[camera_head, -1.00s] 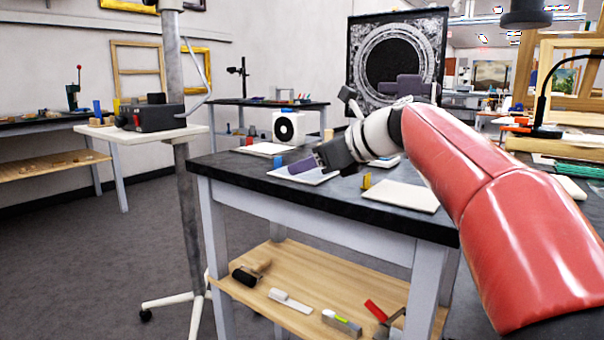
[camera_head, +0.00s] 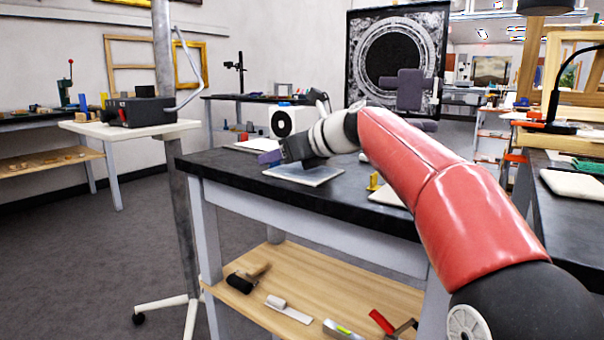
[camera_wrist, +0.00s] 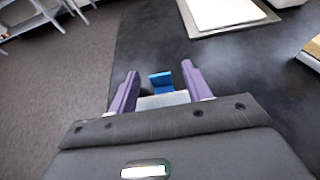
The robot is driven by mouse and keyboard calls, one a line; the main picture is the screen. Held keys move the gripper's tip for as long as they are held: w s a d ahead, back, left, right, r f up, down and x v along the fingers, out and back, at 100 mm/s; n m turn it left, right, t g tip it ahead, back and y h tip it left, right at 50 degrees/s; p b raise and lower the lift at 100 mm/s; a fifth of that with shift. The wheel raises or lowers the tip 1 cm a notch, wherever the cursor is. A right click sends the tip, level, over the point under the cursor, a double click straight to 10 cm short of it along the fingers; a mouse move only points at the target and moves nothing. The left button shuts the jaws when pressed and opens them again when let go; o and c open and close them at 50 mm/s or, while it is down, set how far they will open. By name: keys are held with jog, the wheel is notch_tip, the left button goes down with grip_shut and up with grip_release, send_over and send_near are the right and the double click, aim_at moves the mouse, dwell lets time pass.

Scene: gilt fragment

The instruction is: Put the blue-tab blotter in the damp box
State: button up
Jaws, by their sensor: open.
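My gripper (camera_head: 270,157) is low over the dark worktable, its purple fingers apart. A strip of the blotter's pale sheet shows behind the tab, and my gripper body hides the rest. In the head view its pale sheet (camera_head: 305,175) lies flat on the table under my gripper, and the tab is hidden. I cannot tell which thing is the damp box.
A yellow-tab blotter (camera_head: 375,181) lies right of my gripper, partly behind my arm. A wheeled metal stand (camera_head: 178,215) is left of the table (camera_head: 230,168).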

grip_shut()
dwell(0.3)
jog(key=shift+r, duration=0.15)
